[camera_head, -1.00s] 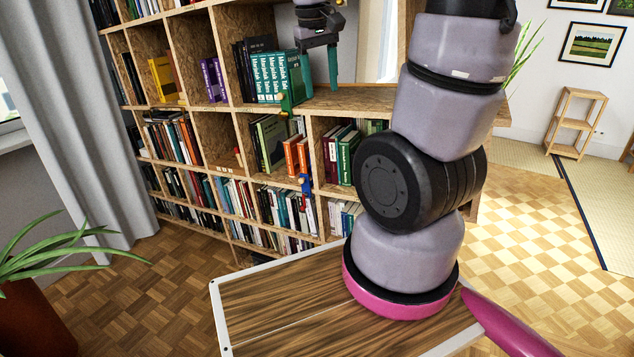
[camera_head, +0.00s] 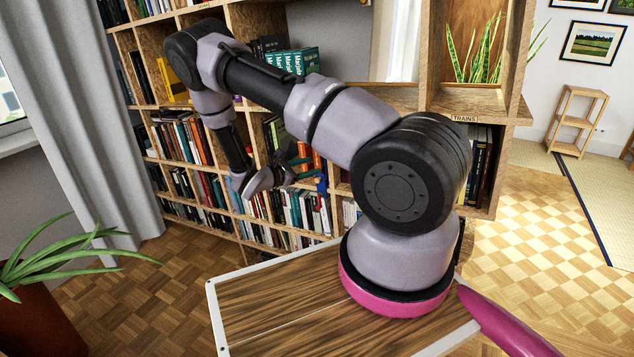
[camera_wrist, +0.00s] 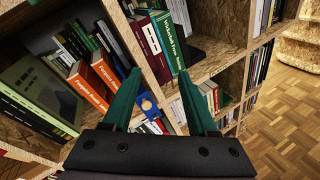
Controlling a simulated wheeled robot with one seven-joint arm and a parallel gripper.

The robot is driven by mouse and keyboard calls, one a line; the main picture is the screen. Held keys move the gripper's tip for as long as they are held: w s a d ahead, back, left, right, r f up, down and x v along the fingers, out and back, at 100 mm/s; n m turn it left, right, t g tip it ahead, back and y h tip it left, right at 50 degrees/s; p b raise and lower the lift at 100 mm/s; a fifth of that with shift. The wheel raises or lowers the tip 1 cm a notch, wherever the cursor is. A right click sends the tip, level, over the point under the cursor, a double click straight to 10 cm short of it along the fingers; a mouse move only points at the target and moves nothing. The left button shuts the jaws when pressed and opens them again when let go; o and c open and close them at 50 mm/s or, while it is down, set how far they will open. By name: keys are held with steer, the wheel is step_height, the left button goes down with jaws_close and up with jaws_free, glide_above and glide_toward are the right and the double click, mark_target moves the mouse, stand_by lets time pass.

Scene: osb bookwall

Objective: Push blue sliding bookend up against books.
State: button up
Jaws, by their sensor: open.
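The blue sliding bookend (camera_wrist: 148,106) shows in the wrist view as a blue piece with a pale, ring-like mark, at the shelf front near the left finger. In the head view a small blue part of it (camera_head: 321,184) shows just right of my gripper (camera_head: 304,168). My gripper is open, and its two green fingers (camera_wrist: 158,75) point toward the shelves. Whether a finger touches the bookend I cannot tell. Books (camera_wrist: 160,128) show close beside the bookend in the lower compartment. The gap between them is hard to judge.
Orange books (camera_wrist: 92,84) and a large green book (camera_wrist: 38,92) stand in one compartment, with burgundy and green books (camera_wrist: 164,42) in the neighbouring one. Wooden shelf edges and dividers (camera_wrist: 232,68) surround my fingers. Open parquet floor (camera_wrist: 287,118) lies to the right.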

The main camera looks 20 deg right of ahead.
mark_target(317, 181)
step_height(317, 181, down, 12)
steer(key=w+a+r+n+t+y, duration=0.1)
steer(key=a+n+t, duration=0.1)
steer(key=n+t, duration=0.5)
steer(key=shift+n+g+y, duration=0.3)
steer(key=shift+n, duration=0.3)
steer(key=x, duration=1.1)
steer(key=shift+w+d+f, duration=0.1)
steer(key=shift+w+f, duration=0.05)
steer(key=shift+f, duration=0.25)
jaws_close()
